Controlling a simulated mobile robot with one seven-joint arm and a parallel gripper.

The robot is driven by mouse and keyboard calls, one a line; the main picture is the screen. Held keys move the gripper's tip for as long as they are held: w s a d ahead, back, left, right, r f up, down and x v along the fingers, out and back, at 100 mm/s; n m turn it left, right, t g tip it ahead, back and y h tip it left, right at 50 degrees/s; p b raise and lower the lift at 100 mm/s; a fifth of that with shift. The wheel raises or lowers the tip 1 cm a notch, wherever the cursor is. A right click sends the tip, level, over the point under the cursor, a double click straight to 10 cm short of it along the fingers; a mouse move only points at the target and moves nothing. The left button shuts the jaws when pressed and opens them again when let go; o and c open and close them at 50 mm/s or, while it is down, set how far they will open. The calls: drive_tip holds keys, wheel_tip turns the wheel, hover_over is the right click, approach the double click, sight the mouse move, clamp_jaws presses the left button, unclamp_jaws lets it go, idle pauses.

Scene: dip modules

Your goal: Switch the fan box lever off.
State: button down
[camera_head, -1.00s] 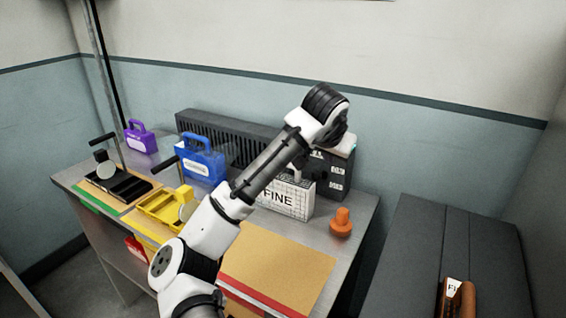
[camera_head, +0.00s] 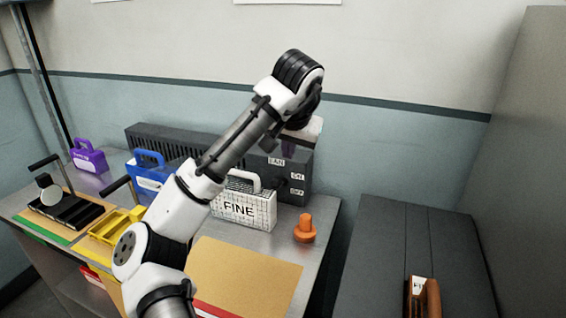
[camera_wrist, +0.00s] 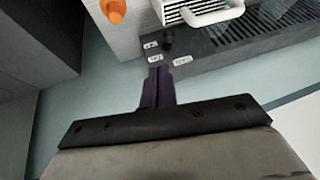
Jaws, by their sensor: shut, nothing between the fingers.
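The fan box (camera_head: 304,163) is a dark grey box at the back of the bench with white FAN, ON and OFF labels on its front. In the wrist view its labelled face (camera_wrist: 180,50) lies just beyond my fingertips. A small dark knob, seemingly the lever (camera_wrist: 167,41), shows beside the labels there; its setting is hard to tell. My gripper (camera_wrist: 158,71) has purple fingers, shut and empty, pointing at the box near the labels. In the head view my gripper (camera_head: 289,149) is over the top front of the box, partly behind my arm. Contact cannot be told.
A white FINE case (camera_head: 243,208) with a handle stands in front of the box. An orange knob (camera_head: 305,230) is to its right. A blue case (camera_head: 150,178), a purple case (camera_head: 89,157) and a yellow tray (camera_head: 112,226) are left. A dark cabinet (camera_head: 375,235) stands right.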

sight(278, 185)
drive_tip(key=x, duration=0.4)
drive_tip(key=a+p+x, duration=0.1)
drive_tip(key=x, duration=0.3)
drive_tip(key=p+x, duration=0.1)
drive_tip(key=x, duration=0.4)
drive_tip(key=shift+w+a+r, duration=0.1)
drive_tip(key=shift+a, duration=0.15)
drive_tip(key=shift+f+t+b, duration=0.4)
drive_tip(key=shift+f+b, duration=0.25)
drive_tip(key=shift+b, duration=0.25)
drive_tip(key=shift+s+a+f+t+h+b, duration=0.15)
drive_tip(key=shift+s+t+h+b, duration=0.35)
drive_tip(key=shift+b, duration=0.6)
drive_tip(key=shift+t+b, duration=0.5)
drive_tip(key=shift+r, duration=0.3)
